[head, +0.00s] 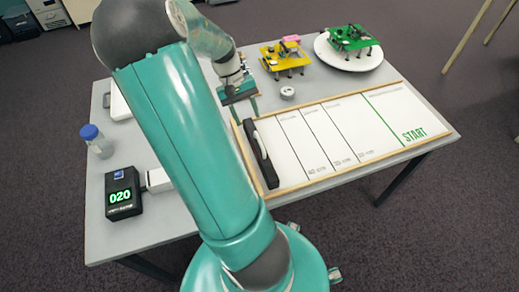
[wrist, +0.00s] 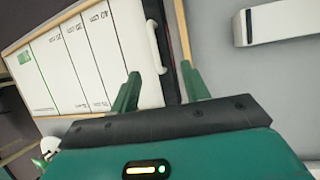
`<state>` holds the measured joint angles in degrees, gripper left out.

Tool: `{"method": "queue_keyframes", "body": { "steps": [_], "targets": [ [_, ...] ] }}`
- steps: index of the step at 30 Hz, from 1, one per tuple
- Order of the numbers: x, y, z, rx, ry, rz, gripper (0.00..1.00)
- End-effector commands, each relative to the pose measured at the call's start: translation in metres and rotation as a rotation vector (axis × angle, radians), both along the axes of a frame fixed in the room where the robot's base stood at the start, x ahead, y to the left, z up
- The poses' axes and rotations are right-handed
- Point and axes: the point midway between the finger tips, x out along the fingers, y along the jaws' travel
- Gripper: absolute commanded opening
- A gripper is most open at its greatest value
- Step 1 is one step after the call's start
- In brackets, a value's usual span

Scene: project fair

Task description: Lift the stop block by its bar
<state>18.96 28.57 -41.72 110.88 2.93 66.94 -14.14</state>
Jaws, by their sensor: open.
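The stop block (head: 265,152) is a long black block lying across the left end of the white track board (head: 358,128), inside its wooden rim. Its white bar (head: 260,146) runs along its top. In the wrist view the bar (wrist: 154,46) shows as a white handle beside the dark block (wrist: 170,62). My gripper (head: 246,110) hangs near the far end of the block, apart from it, and nothing is between its fingers. In the wrist view my gripper (wrist: 160,72) has its green fingers spread, with the block and bar beyond, between the tips.
A small grey round item (head: 287,92) sits behind the board. A yellow model (head: 285,58) and a green model (head: 351,38) on a white disc stand at the back. A timer (head: 122,194) reading 020 and a blue-capped bottle (head: 98,142) stand at the left.

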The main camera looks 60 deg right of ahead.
Motion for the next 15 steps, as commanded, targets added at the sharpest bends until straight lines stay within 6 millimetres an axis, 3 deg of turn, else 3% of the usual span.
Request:
{"method": "queue_keyframes", "body": {
  "steps": [9,15],
  "targets": [
    [-0.023,0.007,-0.054,0.002,0.002,0.004,0.46],
    [-0.029,0.008,-0.07,0.001,0.0,0.004,0.46]
  ]
}}
